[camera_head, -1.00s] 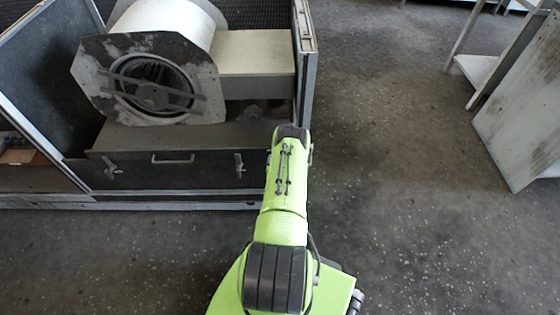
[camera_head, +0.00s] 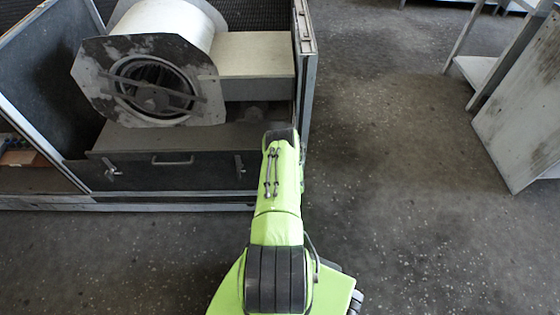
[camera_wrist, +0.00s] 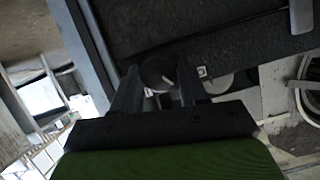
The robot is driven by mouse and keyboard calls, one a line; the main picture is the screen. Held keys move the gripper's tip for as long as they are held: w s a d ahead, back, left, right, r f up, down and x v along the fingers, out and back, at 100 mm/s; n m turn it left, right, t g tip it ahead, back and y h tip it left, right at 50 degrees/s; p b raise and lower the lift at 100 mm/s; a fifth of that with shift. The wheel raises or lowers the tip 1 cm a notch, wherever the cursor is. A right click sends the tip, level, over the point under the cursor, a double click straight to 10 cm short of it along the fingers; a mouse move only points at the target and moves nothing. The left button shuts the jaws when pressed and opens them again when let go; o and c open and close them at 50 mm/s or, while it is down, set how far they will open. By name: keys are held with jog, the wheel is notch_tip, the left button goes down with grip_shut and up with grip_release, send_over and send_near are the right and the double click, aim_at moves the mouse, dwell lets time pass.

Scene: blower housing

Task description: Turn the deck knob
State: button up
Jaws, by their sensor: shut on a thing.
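The deck knob (camera_wrist: 158,70) is a dark round knob seen between my fingers in the wrist view. My gripper (camera_wrist: 157,82) is shut on it, one finger on each side. My arm's end hides the gripper in that view. The knob's turn angle cannot be read.
The blower housing (camera_head: 152,82), with a round grille, stands on the deck to the left. An upright panel edge (camera_head: 305,75) rises close to my arm on the right. A drawer-like front (camera_head: 205,176) with a handle lies below.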

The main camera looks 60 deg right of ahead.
jog(key=shift+s+f+m+t+y+p, duration=0.1)
jog(key=shift+s+m+t+y+p, duration=0.1)
jog(key=shift+m+t+p, duration=0.8)
jog(key=shift+s+f+m+t+y+p, duration=0.15)
jog(key=shift+m+t+p, duration=0.3)
jog(key=shift+m, duration=1.05)
jog(key=shift+w+r, duration=0.1)
jog(key=shift+w, duration=0.05)
jog(key=o, duration=1.1)
jog(key=shift+t, duration=0.25)
jog(key=shift+c, duration=0.2)
